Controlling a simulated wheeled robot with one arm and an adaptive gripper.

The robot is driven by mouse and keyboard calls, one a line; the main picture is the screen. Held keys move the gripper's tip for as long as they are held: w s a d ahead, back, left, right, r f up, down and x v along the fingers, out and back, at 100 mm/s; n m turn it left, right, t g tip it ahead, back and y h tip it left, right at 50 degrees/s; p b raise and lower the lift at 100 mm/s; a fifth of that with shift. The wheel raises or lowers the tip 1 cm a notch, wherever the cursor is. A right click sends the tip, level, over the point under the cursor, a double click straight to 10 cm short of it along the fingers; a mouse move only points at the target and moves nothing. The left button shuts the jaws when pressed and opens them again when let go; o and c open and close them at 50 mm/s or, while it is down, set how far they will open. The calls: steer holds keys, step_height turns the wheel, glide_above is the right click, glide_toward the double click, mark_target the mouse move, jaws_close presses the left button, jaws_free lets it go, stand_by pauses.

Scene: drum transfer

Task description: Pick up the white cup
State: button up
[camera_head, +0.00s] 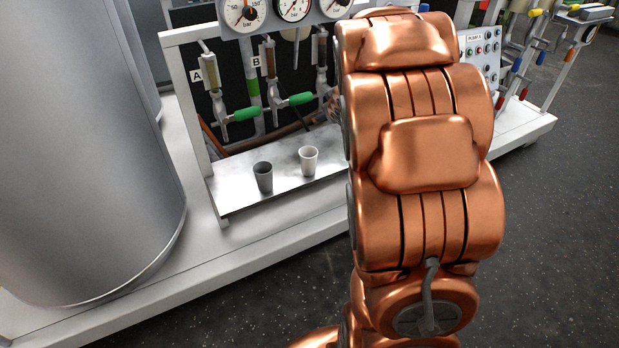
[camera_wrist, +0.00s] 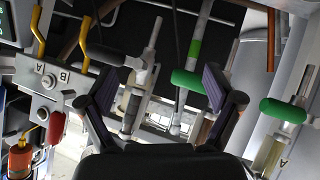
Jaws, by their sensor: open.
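The white cup (camera_head: 309,161) stands upright on the metal tray shelf (camera_head: 235,197) under the valves in the head view. A dark grey cup (camera_head: 263,177) stands upright just to its left, apart from it. My copper arm rises to the right of the cups and hides most of my gripper there. In the wrist view my gripper (camera_wrist: 160,88) is open, its two dark pads wide apart with no object held between them. I cannot make out either cup in the wrist view.
Valves with green handles (camera_head: 242,114) hang above the shelf, below pressure gauges (camera_head: 293,8). A large grey drum (camera_head: 85,140) stands at the left. In the wrist view, pipes and a green handle (camera_wrist: 284,110) surround my gripper. Dark floor (camera_head: 560,220) is clear at the right.

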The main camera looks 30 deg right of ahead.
steer(key=n+t+y+b, duration=0.1)
steer(key=t+b, duration=0.1)
steer(key=b, duration=0.2)
glide_above(315, 158)
steer(key=s+d, duration=0.3)
step_height(315, 158, down, 7)
steer(key=f+n+t+y+b, duration=0.1)
steer(key=f+y+b, duration=0.2)
steer(key=f+b, duration=0.1)
steer(key=s+f+n+t+y+b, duration=0.1)
steer(key=f+t+y+b, duration=0.1)
steer(key=f, duration=0.3)
steer(key=a+f+t+y+b, duration=0.1)
steer(key=f+t+y+b, duration=0.1)
steer(key=f+b, duration=0.3)
steer(key=shift+s+f+n+y+b, duration=0.2)
steer(key=shift+n+y+b, duration=0.2)
steer(key=shift+y, duration=0.5)
steer(key=shift+b+x, duration=0.35)
steer(key=shift+x, duration=0.95)
steer(key=b+x, duration=0.1)
steer(key=x, duration=0.1)
steer(key=b+x, duration=0.1)
steer(key=x, duration=0.1)
steer(key=shift+a+f+b, duration=0.15)
steer(key=shift+a+b, duration=0.15)
steer(key=shift+w+a, duration=0.1)
steer(key=shift+w, duration=0.35)
steer(key=shift+c, duration=0.3)
steer(key=c, duration=0.9)
